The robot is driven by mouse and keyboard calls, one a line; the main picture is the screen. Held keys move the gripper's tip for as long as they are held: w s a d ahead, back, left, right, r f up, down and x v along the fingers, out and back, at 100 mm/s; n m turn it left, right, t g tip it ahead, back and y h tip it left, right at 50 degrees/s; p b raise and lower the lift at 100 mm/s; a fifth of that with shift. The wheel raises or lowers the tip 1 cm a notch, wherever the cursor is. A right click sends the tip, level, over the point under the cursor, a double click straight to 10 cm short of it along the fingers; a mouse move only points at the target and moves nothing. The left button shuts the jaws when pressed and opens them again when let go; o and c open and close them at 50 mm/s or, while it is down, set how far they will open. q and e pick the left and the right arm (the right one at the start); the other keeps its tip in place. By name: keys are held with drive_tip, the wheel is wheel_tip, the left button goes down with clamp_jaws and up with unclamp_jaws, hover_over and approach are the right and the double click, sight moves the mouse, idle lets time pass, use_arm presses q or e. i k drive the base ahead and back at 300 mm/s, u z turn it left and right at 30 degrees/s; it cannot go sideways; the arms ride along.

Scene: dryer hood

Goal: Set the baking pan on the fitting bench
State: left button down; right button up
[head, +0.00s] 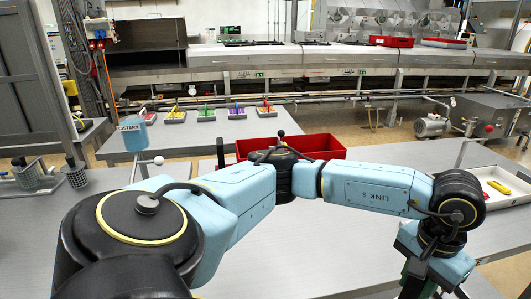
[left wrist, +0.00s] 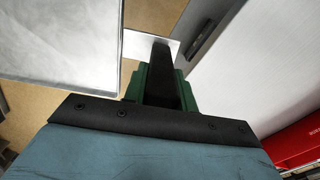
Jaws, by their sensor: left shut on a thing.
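My left gripper (left wrist: 163,75) is shut, its dark finger over a pale flat tab. The tab joins a large grey sheet with a lighter rim, which I take to be the baking pan (left wrist: 60,38), at the upper left of the left wrist view. Bare floor shows around it, so it hangs beside a pale bench top (left wrist: 265,65). In the head view my left arm crosses to the right and the wrist points down; gripper and pan are cut off below. Which bench is the fitting bench cannot be told from a label. My right gripper is not in view.
A red crate (head: 320,142) stands on the long grey bench (head: 400,153), behind my arm. A white tray (head: 500,200) with a yellow item is at the right. A back bench (head: 225,128) carries several small trays.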

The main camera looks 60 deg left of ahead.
sight(44, 264)
drive_tip(key=k, duration=1.75)
drive_tip(key=u, duration=2.55)
drive_tip(key=i, duration=0.15)
drive_tip(key=z, duration=0.15)
